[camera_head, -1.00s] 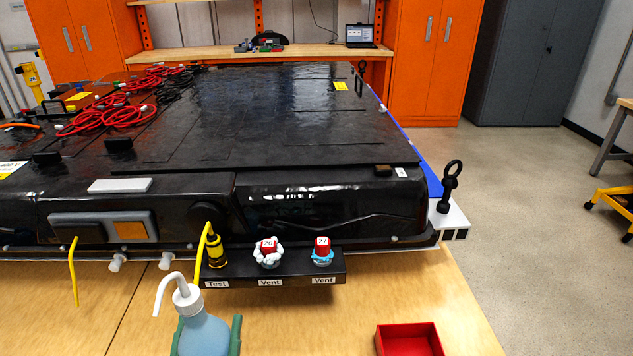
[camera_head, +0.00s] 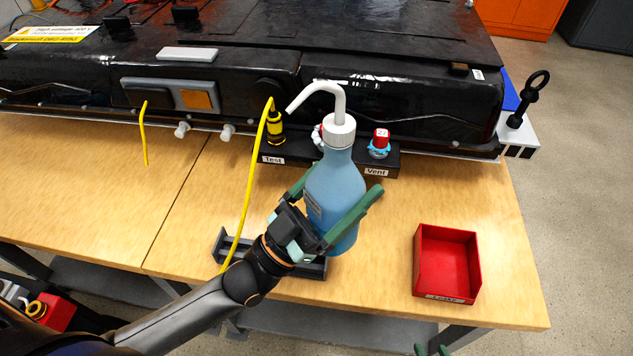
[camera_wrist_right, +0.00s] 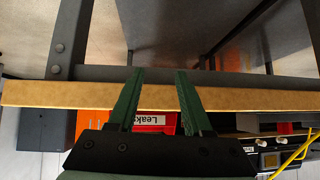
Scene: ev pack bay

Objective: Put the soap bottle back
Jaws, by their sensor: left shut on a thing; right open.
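The soap bottle (camera_head: 336,188) is blue with a white collar and a bent white spout, upright or slightly tilted. My left gripper (camera_head: 340,215) is shut around its body and holds it in front of the battery pack, above the wooden bench. A dark grey holder (camera_head: 312,268) lies on the bench near the front edge, partly hidden behind my left wrist and the bottle. My right gripper (camera_wrist_right: 160,95) is open and empty in the right wrist view, near the bench edge; only its green tips (camera_head: 432,350) show at the bottom of the head view.
A red bin (camera_head: 447,262) stands on the bench at the right. The black battery pack (camera_head: 400,100) fills the back of the bench. A vent rack (camera_head: 388,160) with a red-capped plug sits before it. A yellow cable (camera_head: 250,190) hangs down near my left arm.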

